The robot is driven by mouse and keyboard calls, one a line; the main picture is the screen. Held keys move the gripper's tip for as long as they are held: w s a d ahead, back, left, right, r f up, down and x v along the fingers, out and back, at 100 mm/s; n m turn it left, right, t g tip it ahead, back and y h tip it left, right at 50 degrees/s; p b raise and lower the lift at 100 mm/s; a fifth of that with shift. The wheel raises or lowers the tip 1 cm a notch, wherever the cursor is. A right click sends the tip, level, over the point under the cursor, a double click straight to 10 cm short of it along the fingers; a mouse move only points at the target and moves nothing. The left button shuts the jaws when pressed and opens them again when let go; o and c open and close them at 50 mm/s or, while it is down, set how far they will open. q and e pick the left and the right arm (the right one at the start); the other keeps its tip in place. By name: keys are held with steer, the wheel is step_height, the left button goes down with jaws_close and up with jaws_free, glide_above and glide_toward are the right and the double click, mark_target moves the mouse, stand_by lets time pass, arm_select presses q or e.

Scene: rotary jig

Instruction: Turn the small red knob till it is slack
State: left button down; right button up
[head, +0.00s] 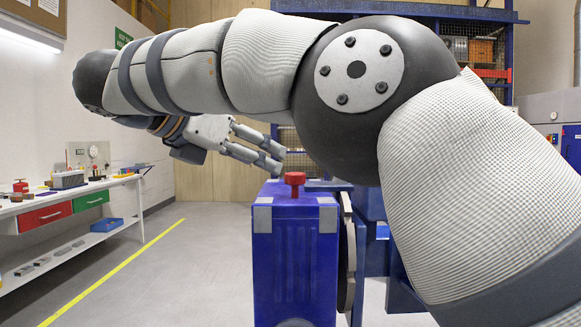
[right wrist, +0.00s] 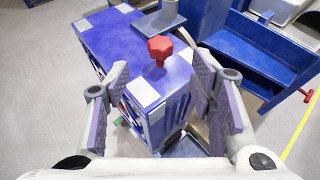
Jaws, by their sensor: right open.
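The small red knob (head: 294,183) stands upright on top of the blue jig housing (head: 292,245), near its front edge. In the right wrist view the knob (right wrist: 160,48) shows as a lobed red head on a short stem, beyond the fingertips and roughly between them. My right gripper (head: 276,156) is open and empty. In the head view it is above and just left of the knob, apart from it. The right wrist view shows its two padded fingers (right wrist: 162,90) spread wide. My left gripper is in neither view.
A dark round plate (head: 347,262) stands at the housing's right side. A workbench (head: 75,195) with red and green drawers runs along the left wall. The floor left of the housing is clear.

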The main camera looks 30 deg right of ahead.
mark_target(295, 174)
steer(key=x, duration=1.1)
steer(key=shift+r+p, duration=0.15)
steer(key=shift+p, duration=0.2)
steer(key=c, duration=1.1)
